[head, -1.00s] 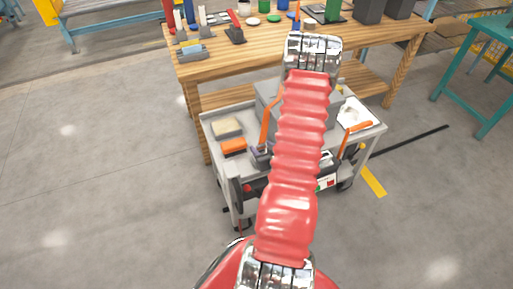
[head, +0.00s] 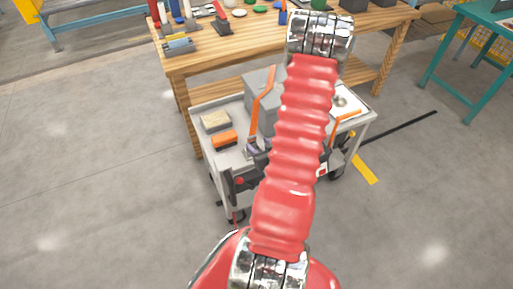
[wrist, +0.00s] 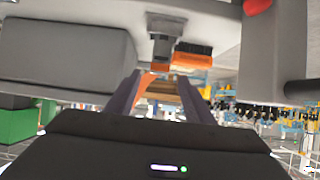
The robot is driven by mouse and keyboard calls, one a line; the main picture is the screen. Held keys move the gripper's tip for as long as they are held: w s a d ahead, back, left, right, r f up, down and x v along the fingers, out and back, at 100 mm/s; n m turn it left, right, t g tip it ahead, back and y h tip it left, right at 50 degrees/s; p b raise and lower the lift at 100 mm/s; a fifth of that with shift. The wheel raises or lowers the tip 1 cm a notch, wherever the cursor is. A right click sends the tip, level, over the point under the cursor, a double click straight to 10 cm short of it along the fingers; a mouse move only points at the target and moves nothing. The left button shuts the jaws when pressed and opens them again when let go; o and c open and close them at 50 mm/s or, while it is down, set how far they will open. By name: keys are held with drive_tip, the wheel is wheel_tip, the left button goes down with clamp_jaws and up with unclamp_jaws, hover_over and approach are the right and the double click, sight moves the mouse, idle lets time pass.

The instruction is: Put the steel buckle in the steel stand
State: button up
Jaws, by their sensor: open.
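In the wrist view my gripper (wrist: 158,80) shows as two dark fingers standing apart, with nothing clearly held between them. A small grey block (wrist: 163,25) is beyond the fingertips, with orange close by. I cannot tell whether it is the steel buckle. In the head view my red arm hides much of the grey cart (head: 198,107), and the fingers (head: 258,147) show only in part, low over its front edge. I cannot make out the steel buckle or the steel stand with certainty; either may be behind my arm.
The cart carries an orange brush (head: 224,140), a tan block (head: 215,121), a grey box (head: 260,86) and a white plate (head: 347,102) with something round. Orange bars rise beside my arm. A wooden workbench (head: 190,62) stands behind. Floor is clear at left and front right.

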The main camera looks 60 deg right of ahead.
idle(0.3)
drive_tip(key=w+a+r+n+g+y, duration=0.1)
drive_tip(key=w+a+r, duration=0.35)
drive_tip(key=r, duration=0.25)
drive_tip(key=w+a+r+n+g, duration=0.1)
drive_tip(key=w+a+r, duration=0.2)
drive_tip(key=a+r, duration=0.25)
drive_tip(key=w+a+r+n+g+y, duration=0.1)
drive_tip(key=w+a+r+n, duration=0.1)
drive_tip(key=w+a+r, duration=0.35)
drive_tip(key=s+a+r+y, duration=0.1)
drive_tip(key=s+a+r, duration=0.3)
drive_tip(key=a, duration=0.4)
drive_tip(key=s+a+r+n+g+y, duration=0.1)
drive_tip(key=s+a+r, duration=0.4)
drive_tip(key=a, duration=0.3)
drive_tip(key=s+a+r+n+y, duration=0.1)
drive_tip(key=s+a+r+y, duration=0.1)
drive_tip(key=s+a+r, duration=0.3)
drive_tip(key=a+r, duration=0.1)
drive_tip(key=a, duration=0.2)
drive_tip(key=shift+s+a+g, duration=0.15)
drive_tip(key=shift+a+g, duration=0.1)
drive_tip(key=shift+g, duration=0.15)
drive_tip(key=shift+c, duration=0.3)
